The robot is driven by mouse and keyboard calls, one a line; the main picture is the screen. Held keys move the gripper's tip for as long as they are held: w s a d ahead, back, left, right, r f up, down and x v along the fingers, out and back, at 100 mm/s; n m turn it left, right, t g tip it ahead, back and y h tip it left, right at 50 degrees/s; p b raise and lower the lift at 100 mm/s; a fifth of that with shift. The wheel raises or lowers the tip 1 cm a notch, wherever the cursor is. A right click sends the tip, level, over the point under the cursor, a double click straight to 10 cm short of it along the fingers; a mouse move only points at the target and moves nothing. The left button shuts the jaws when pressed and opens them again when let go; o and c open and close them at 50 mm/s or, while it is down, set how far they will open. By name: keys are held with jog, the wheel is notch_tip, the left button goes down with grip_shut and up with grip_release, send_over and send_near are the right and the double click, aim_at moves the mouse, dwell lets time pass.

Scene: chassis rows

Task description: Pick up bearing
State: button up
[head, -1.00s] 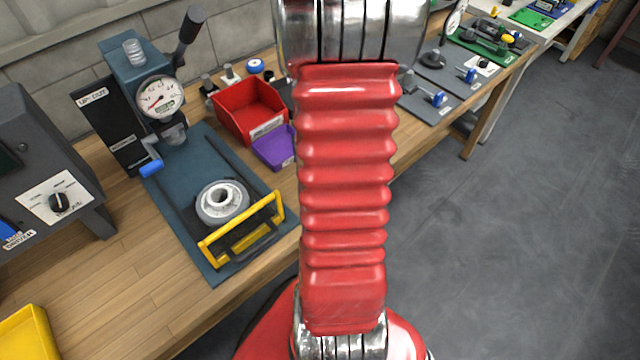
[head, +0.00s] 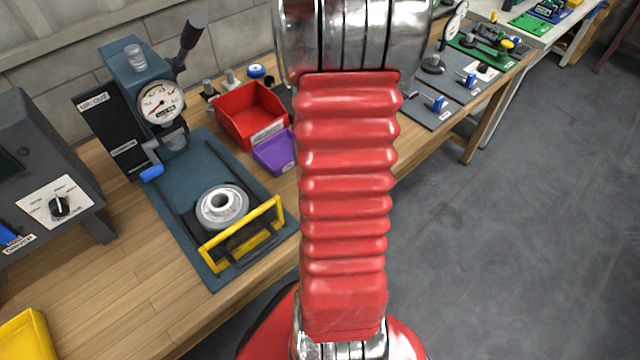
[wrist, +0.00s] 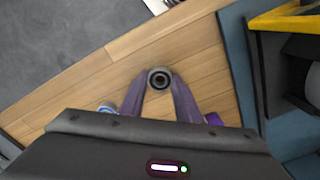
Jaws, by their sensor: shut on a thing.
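The bearing (wrist: 160,79) is a small dark ring with a lighter grey rim, seen in the wrist view between my fingertips. My gripper (wrist: 159,82) is shut on it, with one finger on each side. Bench wood shows behind the bearing; how high it is held above the bench I cannot tell. In the head view my red bellows arm (head: 345,200) hides the gripper and the bearing.
A press (head: 140,90) stands over a blue plate with a round metal housing (head: 222,205) and a yellow guard (head: 240,235). A red bin (head: 250,114) and a purple tray (head: 273,152) sit behind. Fixture boards line the bench at right.

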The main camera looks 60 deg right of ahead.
notch_tip(320, 180, up, 10)
jog(key=shift+f, duration=0.25)
jog(key=shift+w+a, duration=0.1)
dwell(0.7)
